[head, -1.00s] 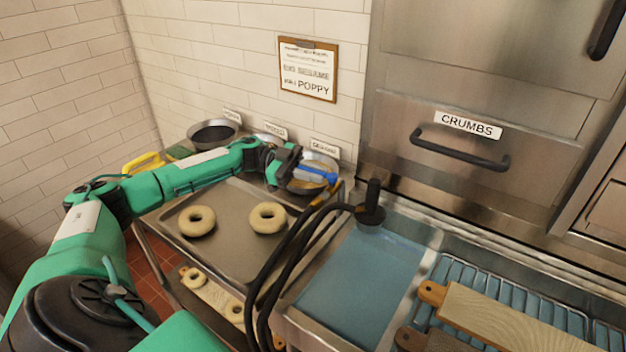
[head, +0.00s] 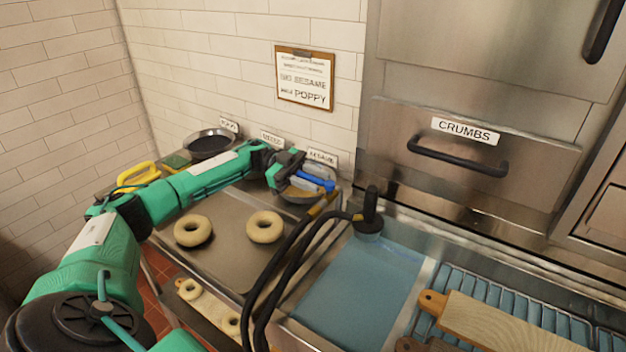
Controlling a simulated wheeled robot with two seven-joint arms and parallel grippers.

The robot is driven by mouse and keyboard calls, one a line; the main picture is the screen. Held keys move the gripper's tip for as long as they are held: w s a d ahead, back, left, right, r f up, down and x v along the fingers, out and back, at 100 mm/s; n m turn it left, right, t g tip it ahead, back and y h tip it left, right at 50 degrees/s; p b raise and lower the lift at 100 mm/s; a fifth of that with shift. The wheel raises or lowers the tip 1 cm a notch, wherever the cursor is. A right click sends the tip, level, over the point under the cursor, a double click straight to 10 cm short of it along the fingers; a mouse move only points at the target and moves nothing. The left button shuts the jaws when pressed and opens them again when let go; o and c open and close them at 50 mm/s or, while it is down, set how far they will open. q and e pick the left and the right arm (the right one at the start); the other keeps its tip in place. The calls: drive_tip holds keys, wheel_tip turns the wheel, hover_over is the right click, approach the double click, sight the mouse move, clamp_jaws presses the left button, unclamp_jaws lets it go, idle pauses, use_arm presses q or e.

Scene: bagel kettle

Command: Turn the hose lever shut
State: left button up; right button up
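Black hoses (head: 291,266) with yellow bands arch up from the front, between the bagel tray and the blue water basin. They end near a dark upright fitting (head: 370,213) at the basin's back left corner. A small bright blue bar (head: 318,180) shows at the tip of my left gripper (head: 292,177); I cannot tell whether it is the hose lever. The gripper is over or in front of a round metal bowl (head: 300,197) and partly hides it. Its fingers are too small and overlapped to read. My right gripper is out of view.
A metal tray (head: 228,262) with two bagels lies below my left arm. The water basin (head: 362,290) and a rack with wooden boards (head: 500,325) are to the right. Another bowl (head: 210,143) and a yellow-handled item (head: 138,176) stand behind the arm.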

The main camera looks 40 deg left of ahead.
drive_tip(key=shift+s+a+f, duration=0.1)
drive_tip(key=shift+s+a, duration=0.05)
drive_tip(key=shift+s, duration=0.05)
use_arm(q)
drive_tip(key=shift+a, duration=0.15)
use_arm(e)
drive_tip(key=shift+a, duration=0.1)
